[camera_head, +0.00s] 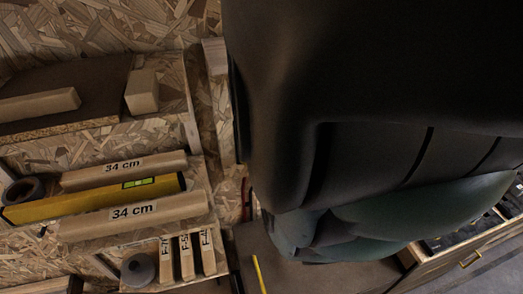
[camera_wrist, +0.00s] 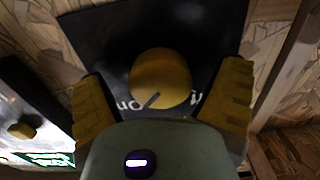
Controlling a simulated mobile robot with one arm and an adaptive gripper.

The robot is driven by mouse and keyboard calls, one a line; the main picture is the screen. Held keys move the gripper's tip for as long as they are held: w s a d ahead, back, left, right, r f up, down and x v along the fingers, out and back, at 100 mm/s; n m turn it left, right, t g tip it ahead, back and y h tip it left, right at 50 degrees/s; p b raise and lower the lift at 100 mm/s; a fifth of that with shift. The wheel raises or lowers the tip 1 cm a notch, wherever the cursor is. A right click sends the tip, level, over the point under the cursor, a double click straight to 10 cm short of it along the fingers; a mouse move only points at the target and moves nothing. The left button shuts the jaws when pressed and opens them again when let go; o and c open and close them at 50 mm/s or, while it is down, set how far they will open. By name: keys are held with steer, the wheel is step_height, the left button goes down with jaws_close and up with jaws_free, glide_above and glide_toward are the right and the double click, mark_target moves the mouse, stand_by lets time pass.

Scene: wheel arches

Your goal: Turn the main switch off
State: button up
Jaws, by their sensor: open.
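The main switch, a round yellow knob (camera_wrist: 160,78), shows in the wrist view on a black panel (camera_wrist: 105,40) with partly hidden white lettering. A short dark mark shows on the knob's lower edge. My gripper (camera_wrist: 163,80) is open, with one yellow-tipped finger left of the knob and one right of it. Gaps show between the knob and both fingers; how far the knob is in depth I cannot tell. In the head view my dark arm fills the right side and hides the switch.
In the wrist view a second yellow knob (camera_wrist: 22,130) and a lit green sign (camera_wrist: 48,159) are at left, and a wooden post (camera_wrist: 286,50) at right. In the head view a yellow spirit level (camera_head: 95,199) and labelled wooden bars (camera_head: 135,216) lie on shelving.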

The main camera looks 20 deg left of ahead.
steer(key=c, duration=1.2)
steer(key=shift+c, duration=0.2)
steer(key=shift+f+n+b, duration=0.15)
steer(key=shift+n+b, duration=0.55)
steer(key=shift+d+f+n+b, duration=0.1)
steer(key=shift+f+n+b, duration=0.05)
steer(key=shift+n+b, duration=0.85)
steer(key=n+b, duration=0.5)
steer(key=b, duration=0.2)
steer(key=shift+n+b, duration=0.4)
steer(key=n+b, duration=0.4)
steer(key=b, duration=0.1)
steer(key=shift+r+n+b, duration=0.15)
steer(key=shift+n+b, duration=0.7)
steer(key=shift+n, duration=0.3)
steer(key=shift+r+n+b, duration=0.15)
steer(key=shift+n+b, duration=0.65)
steer(key=shift+n, duration=0.35)
